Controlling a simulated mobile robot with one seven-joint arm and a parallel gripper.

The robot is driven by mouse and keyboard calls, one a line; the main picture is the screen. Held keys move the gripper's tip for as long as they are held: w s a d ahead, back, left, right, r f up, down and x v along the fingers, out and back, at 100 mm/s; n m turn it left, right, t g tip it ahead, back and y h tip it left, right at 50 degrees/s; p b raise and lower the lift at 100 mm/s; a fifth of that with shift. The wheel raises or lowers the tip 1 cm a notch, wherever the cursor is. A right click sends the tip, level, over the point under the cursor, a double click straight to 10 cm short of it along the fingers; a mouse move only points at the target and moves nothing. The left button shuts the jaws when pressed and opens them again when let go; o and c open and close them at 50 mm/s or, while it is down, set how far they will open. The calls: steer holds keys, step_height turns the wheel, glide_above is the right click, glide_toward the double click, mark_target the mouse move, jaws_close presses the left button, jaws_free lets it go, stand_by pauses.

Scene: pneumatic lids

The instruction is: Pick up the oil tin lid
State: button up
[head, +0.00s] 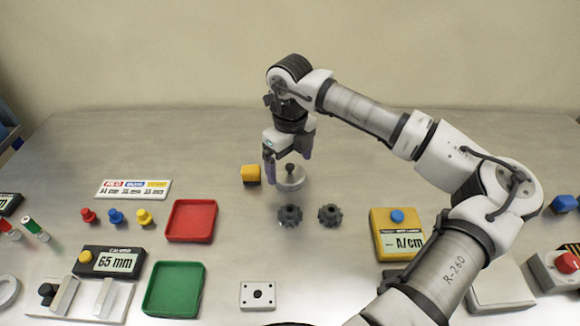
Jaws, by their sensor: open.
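A round pale metal lid (291,182) with a dark knob on top lies on the table near the middle; it looks like the oil tin lid, though no label can be read. My gripper (287,162) points down over it. Its two fingers are apart, one at the left and one at the right of the knob. I cannot tell from this view whether the fingers touch the lid. Nothing shows held between them.
A yellow-orange block (251,174) stands close left of the lid. Two dark gears (290,216) (330,215) lie just in front. A red tray (191,220) and green tray (174,288) sit at left, a yellow box (397,236) at right. The table behind is clear.

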steer(key=shift+f, duration=0.55)
steer(key=c, duration=1.1)
steer(key=shift+o, duration=0.2)
steer(key=shift+r, duration=0.15)
